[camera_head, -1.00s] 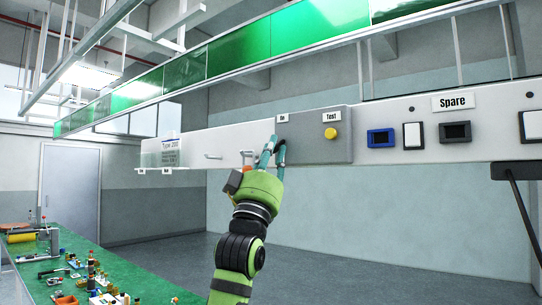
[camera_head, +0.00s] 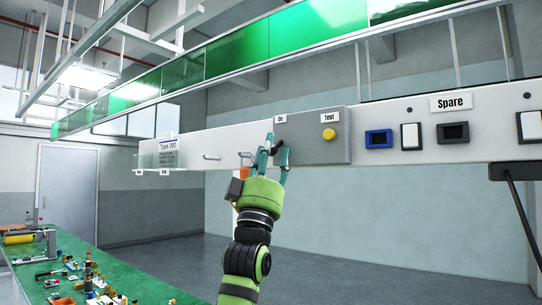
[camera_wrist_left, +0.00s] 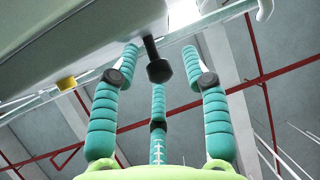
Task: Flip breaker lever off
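The breaker lever (camera_head: 277,146) is a short dark handle on the grey panel (camera_head: 310,142), just below a small white label. In the left wrist view the lever shows as a black rod with a thick black knob (camera_wrist_left: 158,70), slanting down from the pale housing. My left gripper (camera_head: 275,147), with teal fingers on a green hand, is raised at the lever. Its fingers are spread, with the knob between the two outer fingertips and a third finger behind or below it. I see gaps on both sides of the knob in the wrist view. My right gripper is out of view.
A yellow button (camera_head: 329,134) under a "Test" label sits right of the lever. Further right are a blue-framed socket (camera_head: 379,139), a white switch (camera_head: 410,136) and a dark socket (camera_head: 452,132). A green bench (camera_head: 112,272) with several small parts stands lower left.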

